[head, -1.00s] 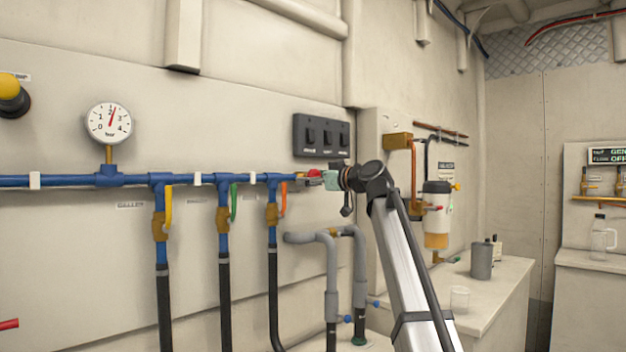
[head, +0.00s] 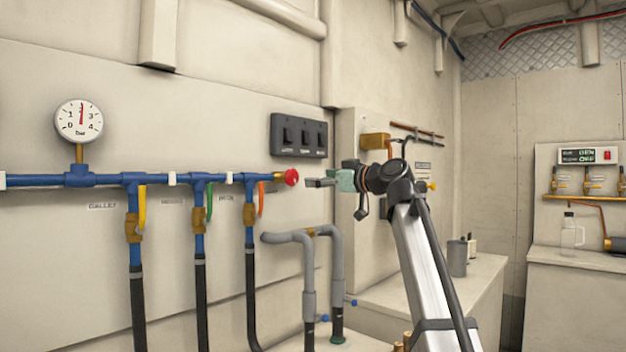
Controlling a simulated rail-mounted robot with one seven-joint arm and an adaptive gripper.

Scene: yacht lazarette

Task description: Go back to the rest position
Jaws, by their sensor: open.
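My gripper (head: 322,183) is in the middle of the head view, pointing left. It is open and empty, with its fingers seen from the side. It is a short way right of the red knob (head: 291,177) at the right end of the blue pipe (head: 108,180), with a clear gap between them. My arm rises from the lower right, in front of the counter and part of the filter unit.
Yellow, green and orange valve handles (head: 142,208) hang below the pipe. A gauge (head: 79,121) and a black switch panel (head: 298,135) are on the wall. Grey bent pipes (head: 308,258) stand below my gripper. A counter (head: 392,287) holds a grey canister (head: 457,258).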

